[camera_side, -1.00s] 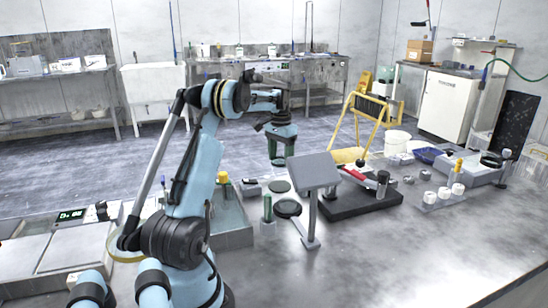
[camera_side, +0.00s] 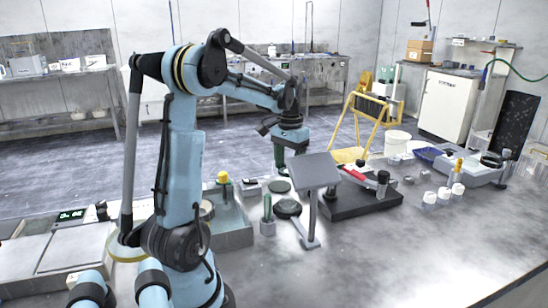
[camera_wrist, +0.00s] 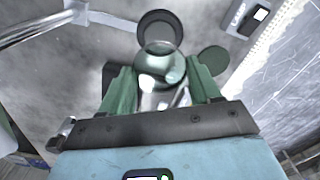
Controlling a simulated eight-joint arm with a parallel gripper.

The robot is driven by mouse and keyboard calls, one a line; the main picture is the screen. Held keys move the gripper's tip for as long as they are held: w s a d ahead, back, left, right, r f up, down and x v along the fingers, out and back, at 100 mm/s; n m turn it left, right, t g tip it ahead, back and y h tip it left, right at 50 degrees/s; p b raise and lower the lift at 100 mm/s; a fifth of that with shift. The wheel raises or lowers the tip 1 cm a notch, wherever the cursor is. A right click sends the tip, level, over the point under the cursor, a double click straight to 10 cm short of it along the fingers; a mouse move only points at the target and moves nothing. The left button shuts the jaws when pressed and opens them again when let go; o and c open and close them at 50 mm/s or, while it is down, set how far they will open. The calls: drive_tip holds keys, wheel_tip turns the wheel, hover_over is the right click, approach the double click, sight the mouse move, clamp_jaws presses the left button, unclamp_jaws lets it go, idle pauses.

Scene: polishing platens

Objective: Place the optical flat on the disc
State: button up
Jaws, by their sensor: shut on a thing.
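The optical flat (camera_wrist: 158,68), a clear round glass with a greenish tint, is between the green fingers of my gripper (camera_wrist: 160,85) in the wrist view. My gripper is shut on it. In the side view my gripper (camera_side: 288,160) is above the bench, behind the tilted panel, and I cannot make out the flat there. A dark round disc with a raised rim (camera_wrist: 160,22) lies beyond the flat in the wrist view, partly overlapped by it. It also shows in the side view (camera_side: 288,208). A plain dark green disc (camera_wrist: 213,60) lies to the right.
A tilted grey panel on a post (camera_side: 314,172) stands close to the discs. A dark-based fixture with a red part (camera_side: 350,198) is right of it. A green-topped holder (camera_side: 267,222) and a grey tray (camera_side: 232,232) are left. The right front bench is clear.

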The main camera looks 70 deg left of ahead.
sight(288, 202)
wheel_tip(288, 202, down, 9)
drive_tip(key=shift+f, duration=0.1)
idle(0.4)
drive_tip(key=shift+f, duration=0.15)
drive_tip(key=o, duration=1.1)
drive_tip(key=shift+o, duration=0.2)
wheel_tip(288, 202, up, 12)
drive_tip(key=shift+r, duration=0.2)
